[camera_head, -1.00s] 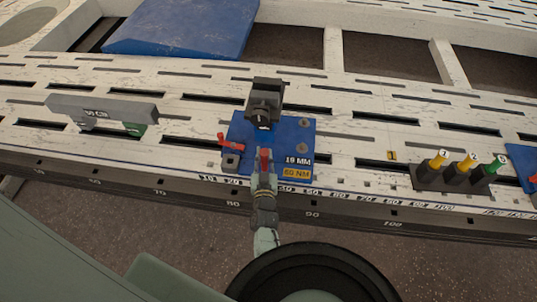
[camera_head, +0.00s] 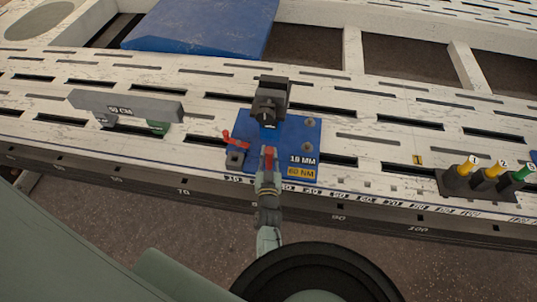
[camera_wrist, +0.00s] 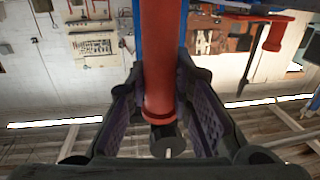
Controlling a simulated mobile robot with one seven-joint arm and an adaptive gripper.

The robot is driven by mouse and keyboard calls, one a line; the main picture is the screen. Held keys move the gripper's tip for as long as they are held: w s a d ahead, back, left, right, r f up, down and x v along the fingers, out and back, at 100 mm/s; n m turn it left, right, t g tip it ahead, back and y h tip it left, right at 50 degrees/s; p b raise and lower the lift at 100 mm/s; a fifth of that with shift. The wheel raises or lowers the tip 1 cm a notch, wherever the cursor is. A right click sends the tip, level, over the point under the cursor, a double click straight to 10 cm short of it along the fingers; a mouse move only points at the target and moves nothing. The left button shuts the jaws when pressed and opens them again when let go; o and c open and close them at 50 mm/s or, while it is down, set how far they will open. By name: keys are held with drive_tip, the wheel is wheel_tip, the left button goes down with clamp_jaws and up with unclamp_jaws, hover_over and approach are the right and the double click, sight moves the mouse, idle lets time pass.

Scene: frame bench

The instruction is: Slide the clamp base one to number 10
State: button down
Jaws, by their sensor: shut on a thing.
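The blue clamp base (camera_head: 298,145) sits flat on the white slotted bench, near its front edge. It carries a black clamp block (camera_head: 270,98), a red lever (camera_head: 236,142) at its left side and labels reading 19 MM and 60 NM. My gripper (camera_head: 267,181) reaches it from the front and is shut on the red handle (camera_head: 269,155) at the base's front. In the wrist view, the red handle (camera_wrist: 162,60) stands between the two dark fingers of my gripper (camera_wrist: 163,95). Small number labels (camera_head: 310,190) run along the bench edge; many are too small or hidden to read.
Black holders (camera_head: 470,183) with yellow and green pieces stand to the right. A blue sloped panel (camera_head: 205,28) lies behind.

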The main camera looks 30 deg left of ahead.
drive_tip(key=shift+s+a, duration=0.25)
drive_tip(key=shift+a, duration=0.15)
drive_tip(key=c, duration=1.4)
unclamp_jaws()
drive_tip(key=shift+w+d, duration=0.1)
drive_tip(key=shift+d, duration=0.1)
